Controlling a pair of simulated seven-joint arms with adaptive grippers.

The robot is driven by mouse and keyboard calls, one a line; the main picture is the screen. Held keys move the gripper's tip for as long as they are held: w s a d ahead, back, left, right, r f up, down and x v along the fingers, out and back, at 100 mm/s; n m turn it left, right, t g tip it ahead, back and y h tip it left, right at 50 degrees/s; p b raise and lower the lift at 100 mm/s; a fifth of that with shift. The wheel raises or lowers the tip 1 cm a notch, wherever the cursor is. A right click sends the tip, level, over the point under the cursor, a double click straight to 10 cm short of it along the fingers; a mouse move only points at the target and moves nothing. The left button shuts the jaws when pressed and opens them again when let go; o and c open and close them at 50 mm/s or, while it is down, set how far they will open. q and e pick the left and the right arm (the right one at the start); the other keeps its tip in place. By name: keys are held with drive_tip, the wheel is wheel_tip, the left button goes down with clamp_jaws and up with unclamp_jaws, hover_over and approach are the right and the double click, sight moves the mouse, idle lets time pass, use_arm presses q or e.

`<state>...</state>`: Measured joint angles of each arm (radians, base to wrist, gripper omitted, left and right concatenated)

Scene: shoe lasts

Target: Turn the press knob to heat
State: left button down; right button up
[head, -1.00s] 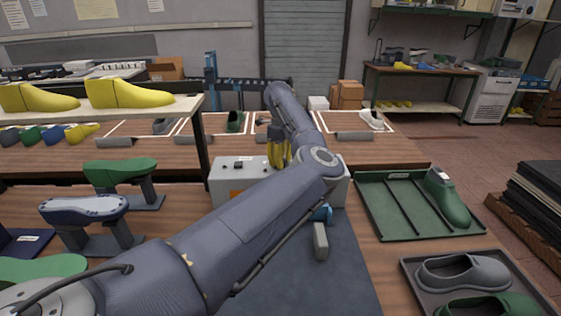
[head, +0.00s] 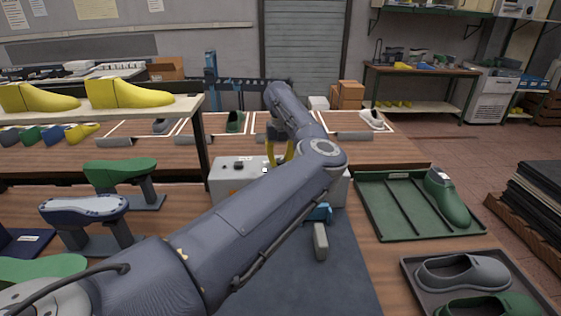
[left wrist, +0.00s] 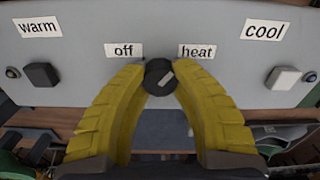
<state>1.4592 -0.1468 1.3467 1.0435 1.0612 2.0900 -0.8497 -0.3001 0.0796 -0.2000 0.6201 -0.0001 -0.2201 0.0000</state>
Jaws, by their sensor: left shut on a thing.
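The press knob (left wrist: 160,77) is a dark round knob on the front of the light grey control box, seen in the left wrist view. Its pale pointer mark slants up and right, toward the "heat" label (left wrist: 197,51). The "off" label (left wrist: 123,50) is up and left of the knob. My left gripper (left wrist: 161,80) has its yellow fingers shut on the knob, one on each side. In the head view the grey control box (head: 226,179) stands mid-table, and my left gripper (head: 279,155) is at it. My arm hides part of the box, and the knob is not visible there.
The box also has a dark button (left wrist: 42,75) by "warm" and a pale button (left wrist: 284,79) by "cool". A green tray (head: 381,220) with a green shoe last is at right. Shoe forms on stands (head: 85,207) are at left.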

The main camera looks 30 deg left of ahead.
sight(280, 160)
use_arm(q)
drive_tip(key=shift+m, duration=0.6)
drive_tip(key=c, duration=0.9)
unclamp_jaws()
drive_tip(key=shift+r, duration=6)
